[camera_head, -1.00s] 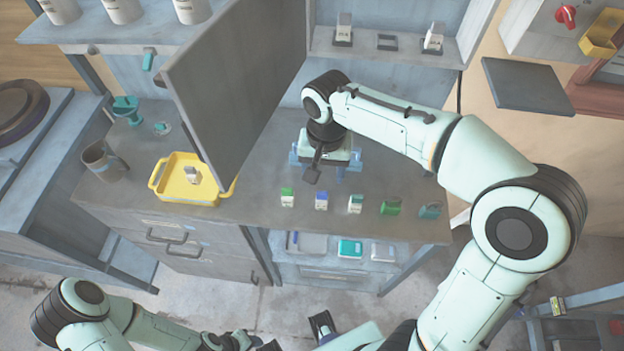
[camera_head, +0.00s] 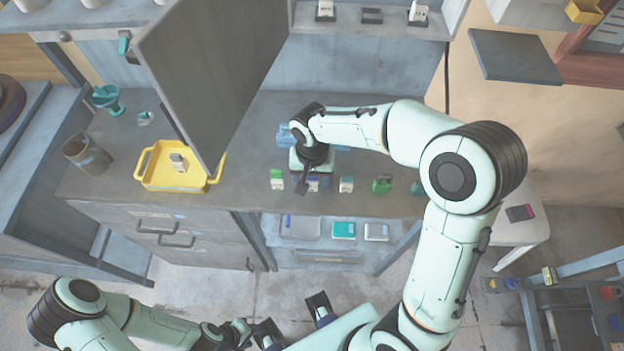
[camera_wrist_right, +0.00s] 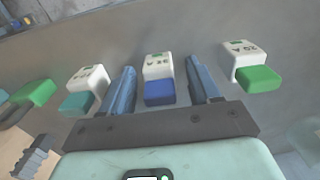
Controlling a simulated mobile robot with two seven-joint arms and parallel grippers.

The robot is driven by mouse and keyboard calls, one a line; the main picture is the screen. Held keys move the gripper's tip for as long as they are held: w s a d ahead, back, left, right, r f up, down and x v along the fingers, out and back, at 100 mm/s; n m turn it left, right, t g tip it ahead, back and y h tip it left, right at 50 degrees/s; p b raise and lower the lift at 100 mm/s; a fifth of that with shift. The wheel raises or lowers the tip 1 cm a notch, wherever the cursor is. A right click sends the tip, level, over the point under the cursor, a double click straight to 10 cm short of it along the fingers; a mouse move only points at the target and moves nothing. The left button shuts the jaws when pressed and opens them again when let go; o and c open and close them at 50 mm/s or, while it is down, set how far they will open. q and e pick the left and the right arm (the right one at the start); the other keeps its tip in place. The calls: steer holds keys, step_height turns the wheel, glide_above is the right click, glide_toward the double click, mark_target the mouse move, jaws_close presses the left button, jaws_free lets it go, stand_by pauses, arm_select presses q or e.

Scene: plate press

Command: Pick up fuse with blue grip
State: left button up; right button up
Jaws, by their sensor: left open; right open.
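The fuse with the blue grip (camera_wrist_right: 158,92) has a white body and lies on the grey counter. In the right wrist view it sits between the two blue fingers of my open right gripper (camera_wrist_right: 161,70), with a gap on each side. In the head view this fuse (camera_head: 313,184) is partly hidden by my right gripper (camera_head: 303,188), which is above it. My left gripper (camera_head: 294,320) is open and empty at the bottom of the head view, away from the counter.
A green-grip fuse (camera_head: 277,180) and a teal-grip fuse (camera_head: 346,184) flank the blue one closely. A green item (camera_head: 382,184) lies further right. A yellow tray (camera_head: 148,181) holds another fuse. A tall grey panel (camera_head: 215,75) stands left of my right arm.

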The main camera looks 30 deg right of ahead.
steer(key=shift+f, duration=0.15)
steer(key=c, duration=1)
steer(key=shift+c, duration=0.2)
arm_select(q)
steer(key=r+p, duration=0.1)
steer(key=w+r+p, duration=0.1)
steer(key=r+p, duration=0.1)
steer(key=shift+w+r, duration=0.1)
steer(key=shift+w, duration=0.15)
arm_select(e)
step_height(320, 180, up, 20)
